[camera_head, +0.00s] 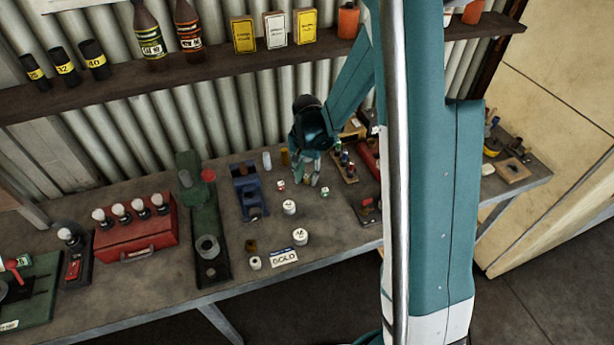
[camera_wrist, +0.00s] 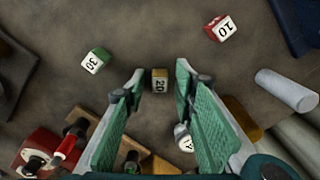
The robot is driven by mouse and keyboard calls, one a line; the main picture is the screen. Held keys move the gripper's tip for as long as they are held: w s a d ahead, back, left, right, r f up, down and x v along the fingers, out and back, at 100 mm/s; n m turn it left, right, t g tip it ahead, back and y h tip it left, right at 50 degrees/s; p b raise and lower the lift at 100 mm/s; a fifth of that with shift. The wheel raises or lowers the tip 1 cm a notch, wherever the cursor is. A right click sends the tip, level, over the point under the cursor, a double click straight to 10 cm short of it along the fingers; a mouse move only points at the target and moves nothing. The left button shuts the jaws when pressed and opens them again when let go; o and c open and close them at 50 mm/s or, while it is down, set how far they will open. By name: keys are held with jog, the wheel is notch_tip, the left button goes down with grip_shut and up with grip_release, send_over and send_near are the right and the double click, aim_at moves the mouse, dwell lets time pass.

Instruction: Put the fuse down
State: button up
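In the head view my gripper (camera_head: 308,182) points down over the bench, and the yellow block cannot be made out there. A red block marked 10 (camera_wrist: 221,28) and a green block marked 30 (camera_wrist: 95,61) lie apart on either side; the red (camera_head: 281,186) and green (camera_head: 325,191) also show in the head view.
White cylinders (camera_head: 289,207) and a SOLD card (camera_head: 284,257) are nearer the front. A blue device (camera_head: 247,190) stands left and a tool rack (camera_head: 346,168) right. A shelf (camera_head: 200,77) runs above.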

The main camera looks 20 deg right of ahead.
aim_at(307, 176)
notch_tip(307, 176, up, 12)
dwell(0.9)
jog(key=shift+r, duration=0.1)
dwell(0.5)
jog(key=s+a+r+n+t, duration=0.2)
jog(key=s+r+n+t, duration=0.15)
jog(key=s+r, duration=0.85)
jog(key=s+a+r+n+t, duration=0.1)
jog(key=s+r+n+t, duration=0.1)
jog(key=s, duration=0.5)
jog(key=s+a+r+n+t, duration=0.1)
jog(key=s+r+n, duration=0.2)
jog(key=s, duration=0.4)
jog(key=shift+s+r+t, duration=0.35)
jog(key=shift+r, duration=0.05)
jog(key=shift+o, duration=0.3)
jog(key=shift+n, duration=0.35)
dwell(0.8)
